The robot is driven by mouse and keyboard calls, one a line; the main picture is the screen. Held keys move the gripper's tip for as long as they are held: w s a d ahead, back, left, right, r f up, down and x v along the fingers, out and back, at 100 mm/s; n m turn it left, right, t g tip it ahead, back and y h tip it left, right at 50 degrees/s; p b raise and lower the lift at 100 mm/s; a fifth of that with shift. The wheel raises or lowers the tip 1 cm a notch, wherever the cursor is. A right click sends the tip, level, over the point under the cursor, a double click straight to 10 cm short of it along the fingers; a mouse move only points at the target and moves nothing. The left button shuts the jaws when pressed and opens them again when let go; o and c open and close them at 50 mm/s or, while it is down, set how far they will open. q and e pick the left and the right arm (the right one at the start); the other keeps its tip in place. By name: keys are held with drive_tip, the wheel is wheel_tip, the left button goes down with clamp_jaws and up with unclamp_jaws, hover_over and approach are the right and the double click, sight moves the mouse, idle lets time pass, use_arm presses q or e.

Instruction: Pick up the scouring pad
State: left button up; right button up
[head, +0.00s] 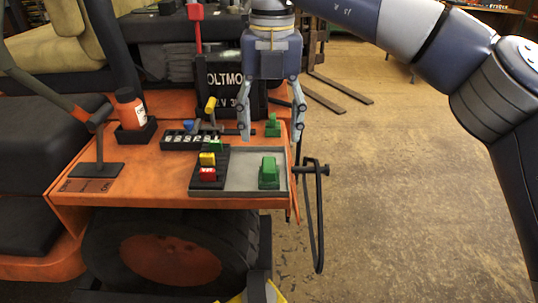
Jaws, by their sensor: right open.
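My right gripper (271,136) comes down from the top of the head view. Its two fingers are spread open, with nothing seen held in them. A small green object (272,126) shows between the fingers on the orange deck; I cannot tell if the fingers touch it. A larger green block (268,172) sits in the grey tray (241,183), just below the fingertips in the picture. I cannot tell for certain which green piece is the scouring pad. My left gripper is not in view.
The orange deck (130,165) also carries a red-orange bottle (130,108), a black holder with yellow and red pieces (207,168) and a slotted black rack (185,140). A black case (228,92) stands behind. A black bar (318,220) sticks out right; the floor (420,190) beyond is open.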

sight(269, 163)
drive_tip(key=shift+w+d+f, duration=0.1)
drive_tip(key=shift+w+f, duration=0.4)
drive_tip(key=shift+f, duration=0.15)
drive_tip(key=f, duration=0.2)
drive_tip(key=s+f, duration=0.1)
drive_tip(key=shift+f+p, duration=0.3)
drive_tip(key=shift+f, duration=0.1)
drive_tip(key=shift+w+f, duration=0.15)
drive_tip(key=shift+f, duration=0.15)
drive_tip(key=f, duration=0.1)
drive_tip(key=f+p, duration=0.1)
drive_tip(key=f, duration=0.1)
drive_tip(key=f+p, duration=0.1)
drive_tip(key=shift+w+a+f, duration=0.25)
drive_tip(key=shift+w+f, duration=0.05)
drive_tip(key=shift+f, duration=0.05)
drive_tip(key=shift+s+d, duration=0.1)
drive_tip(key=c, duration=1.1)
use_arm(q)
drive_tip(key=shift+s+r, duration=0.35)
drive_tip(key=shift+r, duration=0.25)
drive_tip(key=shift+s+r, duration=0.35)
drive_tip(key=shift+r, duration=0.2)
